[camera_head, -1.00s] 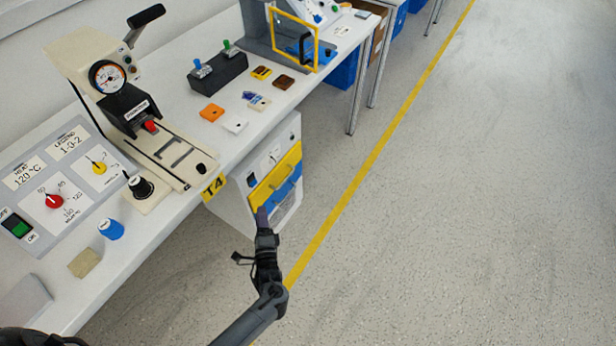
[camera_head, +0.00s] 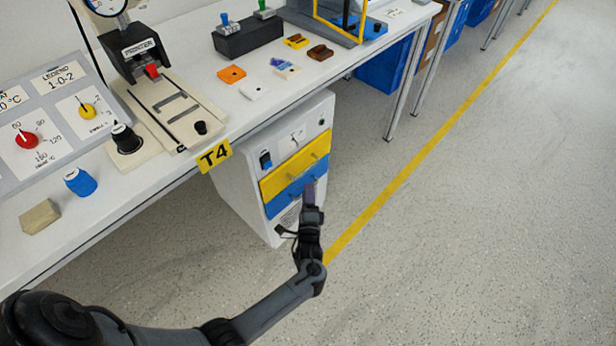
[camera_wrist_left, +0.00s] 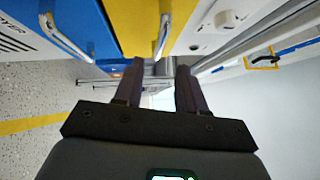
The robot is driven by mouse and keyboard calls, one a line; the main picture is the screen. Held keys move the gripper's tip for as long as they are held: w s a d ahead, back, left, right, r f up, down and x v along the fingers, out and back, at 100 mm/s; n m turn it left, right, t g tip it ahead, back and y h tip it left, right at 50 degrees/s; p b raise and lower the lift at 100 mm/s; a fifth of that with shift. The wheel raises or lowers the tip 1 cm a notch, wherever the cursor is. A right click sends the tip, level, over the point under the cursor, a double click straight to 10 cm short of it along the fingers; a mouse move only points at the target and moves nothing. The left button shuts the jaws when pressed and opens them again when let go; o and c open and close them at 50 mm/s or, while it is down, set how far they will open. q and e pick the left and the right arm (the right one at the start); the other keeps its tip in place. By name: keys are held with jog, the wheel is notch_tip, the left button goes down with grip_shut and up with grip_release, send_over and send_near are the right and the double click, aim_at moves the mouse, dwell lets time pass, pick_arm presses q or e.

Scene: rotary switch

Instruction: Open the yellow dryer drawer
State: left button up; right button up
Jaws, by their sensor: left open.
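The yellow drawer (camera_head: 288,172) is the upper of two drawers in a white cabinet under the bench, and its front looks flush. In the left wrist view the yellow front (camera_wrist_left: 135,22) is turned sideways, with its pale bar handle (camera_wrist_left: 162,38). My left gripper (camera_head: 310,188) is in front of the blue drawer (camera_head: 284,202) in the head view. In the wrist view the left gripper (camera_wrist_left: 157,80) is open and empty. The yellow handle appears ahead, in line with the gap between its fingers; I cannot tell the exact distance. My right gripper is not visible.
The cabinet (camera_head: 238,195) also has a blue switch and a small dial above the drawers. The bench (camera_head: 255,112) with its T4 label overhangs it. The blue handle (camera_wrist_left: 66,36) is beside the yellow one. Floor to the right (camera_head: 480,220) is clear.

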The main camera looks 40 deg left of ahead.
pick_arm(q)
jog(key=f+b+x, duration=0.1)
jog(key=b+x, duration=0.2)
jog(key=x, duration=0.4)
jog(key=shift+a+r, duration=0.2)
jog(key=shift+r, duration=0.25)
jog(key=shift+w, duration=0.1)
grip_shut()
